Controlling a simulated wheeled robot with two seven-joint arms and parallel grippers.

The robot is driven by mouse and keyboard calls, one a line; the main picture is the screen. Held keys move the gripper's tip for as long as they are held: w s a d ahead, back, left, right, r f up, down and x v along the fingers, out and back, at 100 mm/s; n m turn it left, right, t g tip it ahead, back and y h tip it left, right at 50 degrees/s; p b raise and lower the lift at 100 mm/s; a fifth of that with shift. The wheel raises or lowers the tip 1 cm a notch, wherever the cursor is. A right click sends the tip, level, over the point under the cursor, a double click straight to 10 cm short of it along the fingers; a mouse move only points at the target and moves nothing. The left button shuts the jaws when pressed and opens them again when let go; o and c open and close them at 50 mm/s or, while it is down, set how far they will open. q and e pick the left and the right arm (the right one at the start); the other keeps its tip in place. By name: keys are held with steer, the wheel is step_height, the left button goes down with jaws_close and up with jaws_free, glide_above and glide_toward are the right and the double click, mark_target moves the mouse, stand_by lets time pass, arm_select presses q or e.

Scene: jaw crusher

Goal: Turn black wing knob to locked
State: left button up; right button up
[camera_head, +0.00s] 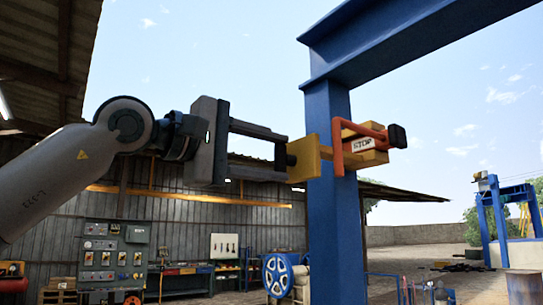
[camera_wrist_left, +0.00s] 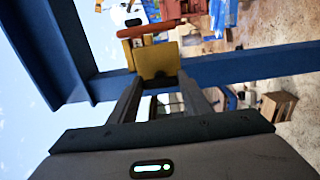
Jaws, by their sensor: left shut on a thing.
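The black wing knob (camera_head: 291,160) sits on the left face of a yellow switch box (camera_head: 305,160) fixed to a blue steel post. My left gripper (camera_head: 281,156) reaches in from the left, its fingertips closed around the knob, which they partly hide. The wrist view shows the fingers (camera_wrist_left: 164,86) meeting the yellow box (camera_wrist_left: 155,60) with the knob mostly hidden between them. I cannot tell which way the wings point. A red lever (camera_head: 338,147) with a black grip (camera_head: 397,136) runs along the box, beside a STOP label (camera_head: 363,144). My right gripper is not in view.
The blue post (camera_head: 334,240) stands behind the box and carries a large blue beam (camera_head: 400,35) overhead. A control panel (camera_head: 113,262) and a blue wheel (camera_head: 278,275) are farther back, by a corrugated wall. Open air lies to the right of the box.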

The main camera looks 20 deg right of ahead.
arm_select(q)
steer(key=o, duration=1)
steer(key=shift+o, duration=0.2)
steer(key=shift+a, duration=0.1)
steer(key=shift+s+a+f+b, duration=0.1)
steer(key=shift+s+a+b, duration=0.1)
steer(key=shift+a+b, duration=0.25)
steer(key=b+v, duration=0.6)
steer(key=v, duration=1)
steer(key=shift+a, duration=0.15)
